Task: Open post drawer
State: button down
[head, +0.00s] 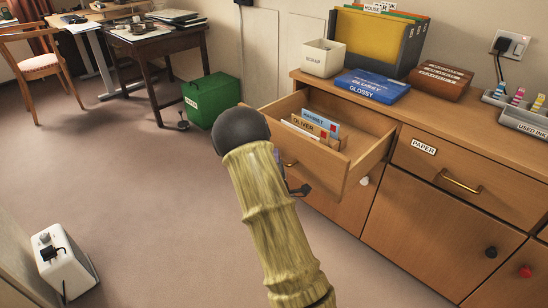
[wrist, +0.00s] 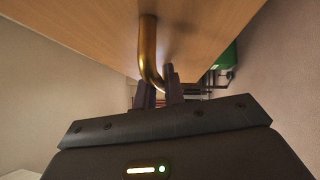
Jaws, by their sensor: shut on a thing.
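The post drawer (head: 361,165) stands pulled well out of the wooden cabinet, at the right of centre in the head view. It holds upright dividers (head: 312,128) with name tabs and papers. Its front is partly hidden by my arm, and I see no label on it. In the wrist view, the brass handle (wrist: 148,48) runs down the drawer's wooden front (wrist: 205,30) to my gripper (wrist: 160,92). My gripper is shut on this handle. In the head view my arm hides most of the gripper; a dark part shows beside the drawer front.
The closed paper drawer (head: 470,178) is to the right, above cupboard doors with round knobs. A blue glossy box (head: 372,86) and a scrap bin (head: 323,58) stand on the cabinet top. A green bin (head: 211,98) stands on the floor behind. The carpet at left is largely clear.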

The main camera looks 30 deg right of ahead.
jog(key=shift+d+f, duration=0.1)
jog(key=c, duration=1.5)
grip_release()
jog(key=shift+s, duration=0.1)
jog(key=p+v, duration=1)
jog(key=v, duration=0.7)
jog(key=shift+s+p, duration=0.1)
jog(key=shift+p, duration=0.25)
